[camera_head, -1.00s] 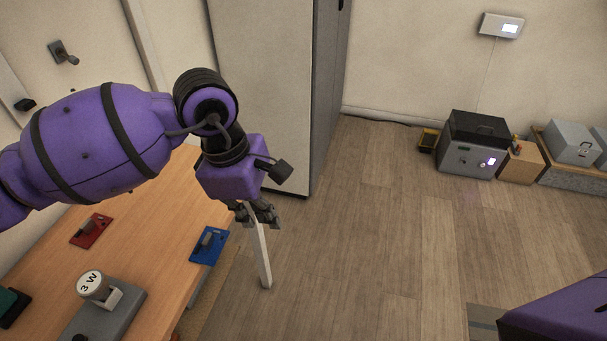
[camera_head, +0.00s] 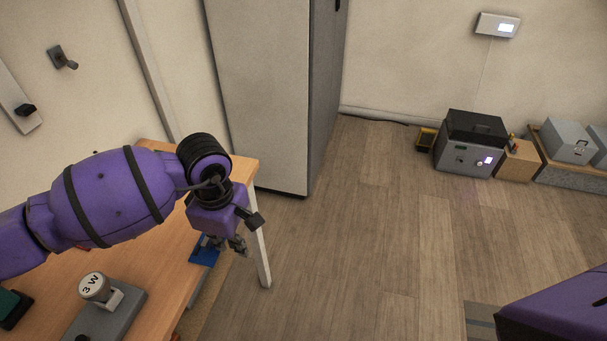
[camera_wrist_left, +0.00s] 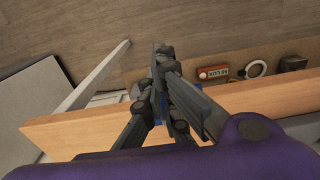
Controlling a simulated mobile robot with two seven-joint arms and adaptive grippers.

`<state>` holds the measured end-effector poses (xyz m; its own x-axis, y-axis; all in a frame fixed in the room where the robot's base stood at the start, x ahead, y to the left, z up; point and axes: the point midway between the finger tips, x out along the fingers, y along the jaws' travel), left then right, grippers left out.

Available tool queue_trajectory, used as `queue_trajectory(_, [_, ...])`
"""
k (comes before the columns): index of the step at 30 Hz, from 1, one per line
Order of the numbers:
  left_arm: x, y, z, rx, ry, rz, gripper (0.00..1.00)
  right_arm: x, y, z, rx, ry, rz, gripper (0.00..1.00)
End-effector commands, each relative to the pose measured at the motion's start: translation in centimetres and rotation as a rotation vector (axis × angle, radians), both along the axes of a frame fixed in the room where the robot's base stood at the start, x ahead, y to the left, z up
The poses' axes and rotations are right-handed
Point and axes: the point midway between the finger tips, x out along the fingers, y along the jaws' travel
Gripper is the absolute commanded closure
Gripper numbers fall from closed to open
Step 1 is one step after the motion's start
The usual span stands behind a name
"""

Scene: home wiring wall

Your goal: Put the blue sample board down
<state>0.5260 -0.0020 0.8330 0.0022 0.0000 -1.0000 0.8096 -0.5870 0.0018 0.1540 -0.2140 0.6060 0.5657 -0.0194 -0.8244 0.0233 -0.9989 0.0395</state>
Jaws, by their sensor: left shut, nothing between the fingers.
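The blue sample board (camera_head: 203,254) lies at the right edge of the wooden table, partly hidden behind my left gripper. Small bits of blue also show beside the fingers in the left wrist view (camera_wrist_left: 134,97). My left gripper (camera_head: 238,246) is shut and empty, pointing down close beside the board at the table edge. I cannot tell whether the fingers touch the board. My right gripper is out of view.
The wooden table (camera_head: 165,262) bears a grey base (camera_head: 118,312) with a round "3 W" piece (camera_head: 93,287). A tall grey cabinet (camera_head: 262,95) stands behind the table. Boxes and a black-topped unit (camera_head: 470,145) stand by the far wall. The floor between is clear.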

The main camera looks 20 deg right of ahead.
Motion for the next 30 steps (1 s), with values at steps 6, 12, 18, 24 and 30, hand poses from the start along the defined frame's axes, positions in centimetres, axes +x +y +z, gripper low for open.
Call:
queue_trajectory(6, [0.6,0.9,0.0,0.0,0.002,0.0,1.0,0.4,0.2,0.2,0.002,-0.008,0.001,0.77])
queue_trajectory(12, [0.6,1.0,-0.1,0.0,0.003,-0.001,1.0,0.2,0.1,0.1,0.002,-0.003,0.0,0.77])
queue_trajectory(18, [1.2,1.8,-0.2,0.002,0.002,0.003,1.0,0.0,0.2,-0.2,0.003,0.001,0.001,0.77])
queue_trajectory(24, [4.0,5.7,-0.4,0.002,0.003,0.006,1.0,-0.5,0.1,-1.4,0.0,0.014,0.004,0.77])
queue_trajectory(30, [6.2,8.7,-0.3,0.0,0.004,0.001,1.0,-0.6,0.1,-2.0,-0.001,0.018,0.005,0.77])
